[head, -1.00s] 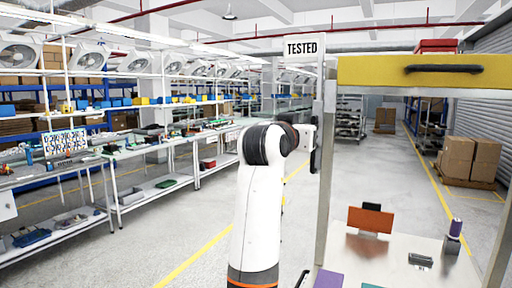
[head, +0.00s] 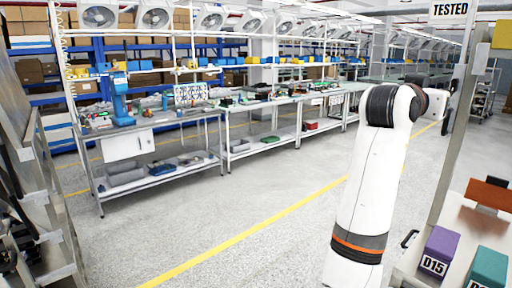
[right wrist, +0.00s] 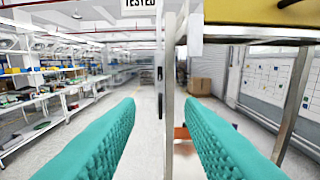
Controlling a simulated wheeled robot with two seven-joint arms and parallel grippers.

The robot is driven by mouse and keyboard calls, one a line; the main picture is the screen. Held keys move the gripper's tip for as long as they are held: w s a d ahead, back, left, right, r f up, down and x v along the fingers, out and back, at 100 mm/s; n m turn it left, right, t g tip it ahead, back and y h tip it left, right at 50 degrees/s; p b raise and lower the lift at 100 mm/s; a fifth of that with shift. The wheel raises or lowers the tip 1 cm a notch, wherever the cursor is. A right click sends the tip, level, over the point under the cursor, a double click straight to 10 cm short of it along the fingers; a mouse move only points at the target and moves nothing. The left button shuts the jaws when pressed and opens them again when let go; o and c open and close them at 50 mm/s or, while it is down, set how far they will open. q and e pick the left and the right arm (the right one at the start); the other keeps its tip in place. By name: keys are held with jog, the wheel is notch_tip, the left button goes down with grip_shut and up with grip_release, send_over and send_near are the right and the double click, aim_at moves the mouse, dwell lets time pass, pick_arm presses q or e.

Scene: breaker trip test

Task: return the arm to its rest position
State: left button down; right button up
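My right arm (head: 372,180), white with an orange ring, rises at the right of the head view. Its wrist end is beside the metal post under the TESTED sign (head: 450,9). In the right wrist view my right gripper (right wrist: 160,108) is open, its two teal ridged fingers wide apart with nothing between them. The TESTED sign also shows in that view, ahead and above (right wrist: 139,4). The fingers cannot be made out clearly in the head view. My left gripper is not in view.
The cart's metal post (right wrist: 169,100) stands close ahead of the right gripper, with a yellow drawer (right wrist: 262,12) above right. A metal rack (head: 45,180) is at left. The floor between is clear.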

jog(key=w+a+f+n+t+y, duration=0.1)
jog(key=w+a+f+n+y, duration=0.2)
jog(key=f, duration=0.6)
jog(key=w+a+f+n+y, duration=0.1)
jog(key=w+a+f+n, duration=0.3)
jog(key=f, duration=0.6)
jog(key=w+a+f+n+t+y, duration=0.1)
jog(key=w+f+y, duration=0.1)
jog(key=w+f, duration=0.5)
jog(key=s+a+f+n+g+y, duration=0.15)
jog(key=s+f, duration=0.25)
jog(key=f, duration=0.9)
jog(key=s+a+f+n+g+y, duration=0.1)
jog(key=s+a+f+n+y, duration=0.15)
jog(key=f, duration=1.05)
jog(key=s+a+f+n+g+y, duration=0.1)
jog(key=s+f, duration=0.3)
jog(key=f, duration=0.9)
jog(key=s+f+g+y, duration=0.2)
jog(key=s+f+g, duration=0.2)
jog(key=s+f, duration=1.9)
jog(key=s+d+f+g, duration=0.1)
jog(key=s+f, duration=0.4)
jog(key=s, duration=1.2)
jog(key=s+d+f+g, duration=0.1)
jog(key=s+f+g, duration=0.3)
jog(key=s, duration=1.3)
jog(key=shift+s+f+m+y, duration=0.3)
jog(key=shift+f+y, duration=0.1)
jog(key=shift+f, duration=0.55)
